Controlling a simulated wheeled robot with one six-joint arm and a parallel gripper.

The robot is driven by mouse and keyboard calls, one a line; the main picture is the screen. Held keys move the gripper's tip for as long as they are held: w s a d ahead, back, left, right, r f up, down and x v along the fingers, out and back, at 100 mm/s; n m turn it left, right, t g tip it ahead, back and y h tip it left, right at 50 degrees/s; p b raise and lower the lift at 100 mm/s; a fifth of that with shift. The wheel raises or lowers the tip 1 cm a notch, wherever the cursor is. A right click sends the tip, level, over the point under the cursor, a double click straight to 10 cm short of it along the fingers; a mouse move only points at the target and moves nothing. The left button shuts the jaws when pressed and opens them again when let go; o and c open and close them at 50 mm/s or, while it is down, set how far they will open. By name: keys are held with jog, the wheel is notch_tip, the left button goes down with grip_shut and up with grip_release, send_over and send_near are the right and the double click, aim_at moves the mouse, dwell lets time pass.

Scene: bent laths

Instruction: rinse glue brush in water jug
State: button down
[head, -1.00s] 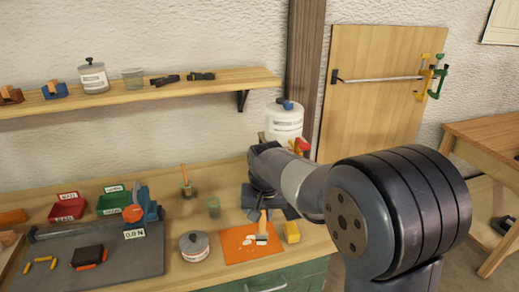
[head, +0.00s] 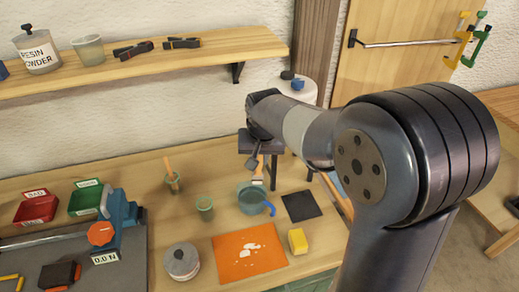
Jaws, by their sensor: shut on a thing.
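My gripper (head: 261,163) is shut on the glue brush (head: 258,179), whose pale bristle end points down. The gripper's dark body and my arm hide most of the brush handle. The water jug (head: 247,202) is a grey-blue, see-through vessel with a blue handle on its right, standing upright on the bench. The brush appears over the jug's rear rim in the picture. I cannot tell whether the bristles are above the rim or just inside it.
An orange mat (head: 232,262) with pale smears lies in front of the jug. A yellow sponge (head: 298,241), a dark pad (head: 301,206), a green cup (head: 205,208), a lidded tin (head: 182,261) and a pot with a wooden stick (head: 173,182) stand nearby. A shelf (head: 170,75) runs above the bench.

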notch_tip(320, 180, down, 11)
jog(key=b, duration=0.8)
jog(key=shift+f, duration=0.2)
jog(key=shift+r, duration=0.15)
dwell(1.1)
jog(key=shift+r+p, duration=3.35)
jog(key=shift+r, duration=1.35)
